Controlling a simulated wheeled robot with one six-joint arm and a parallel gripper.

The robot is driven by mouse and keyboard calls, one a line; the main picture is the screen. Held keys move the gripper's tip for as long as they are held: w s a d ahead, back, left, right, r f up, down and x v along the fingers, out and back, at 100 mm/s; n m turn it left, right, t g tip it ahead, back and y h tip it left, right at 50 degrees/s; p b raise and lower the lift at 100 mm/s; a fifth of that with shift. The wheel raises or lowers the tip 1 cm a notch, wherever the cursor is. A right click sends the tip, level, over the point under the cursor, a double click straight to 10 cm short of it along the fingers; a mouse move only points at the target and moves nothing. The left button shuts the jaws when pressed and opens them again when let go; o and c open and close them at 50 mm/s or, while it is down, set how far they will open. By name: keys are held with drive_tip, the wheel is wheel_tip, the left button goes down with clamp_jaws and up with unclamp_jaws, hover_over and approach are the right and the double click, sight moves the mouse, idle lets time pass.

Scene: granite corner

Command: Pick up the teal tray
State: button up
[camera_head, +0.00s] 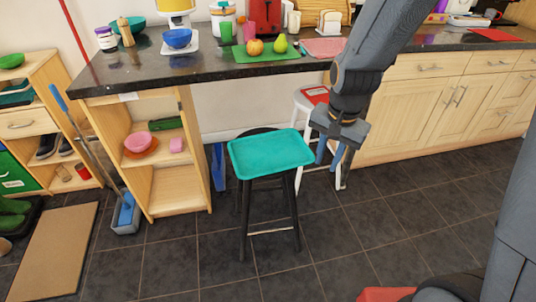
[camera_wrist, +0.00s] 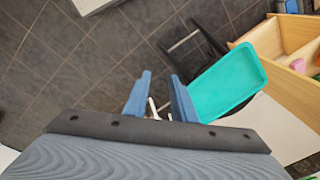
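The teal tray (camera_head: 270,152) lies flat on top of a black stool (camera_head: 245,205) in the middle of the head view. In the wrist view the tray (camera_wrist: 228,82) is right of the fingers, partly behind the right finger. My gripper (camera_head: 330,153) hangs to the right of the tray, apart from it, with its blue fingers pointing down. In the wrist view my gripper (camera_wrist: 158,92) has its fingers apart with nothing held between them.
A white stool (camera_head: 309,100) with a red item on its seat stands behind my gripper. A dark counter (camera_head: 200,70) with dishes and fruit runs behind the black stool. A wooden shelf unit (camera_head: 180,203) is to the left. Tiled floor in front is clear.

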sight(277, 173)
drive_tip(key=shift+w+a+f+m+t+y, duration=0.2)
drive_tip(key=shift+w+a+f+m, duration=1.05)
drive_tip(key=shift+w+a+f, duration=1.3)
drive_tip(key=shift+w+a+f+m+t+y, duration=0.15)
drive_tip(key=shift+w+a+f+m, duration=1.4)
drive_tip(key=shift+f, duration=1.75)
drive_tip(key=shift+w+a+f+m+t+y, duration=0.2)
drive_tip(key=shift+w+a+f+m, duration=0.7)
drive_tip(key=shift+w+a+f, duration=1.8)
drive_tip(key=shift+s+d+f, duration=0.2)
drive_tip(key=shift+s+d, duration=0.05)
clamp_jaws()
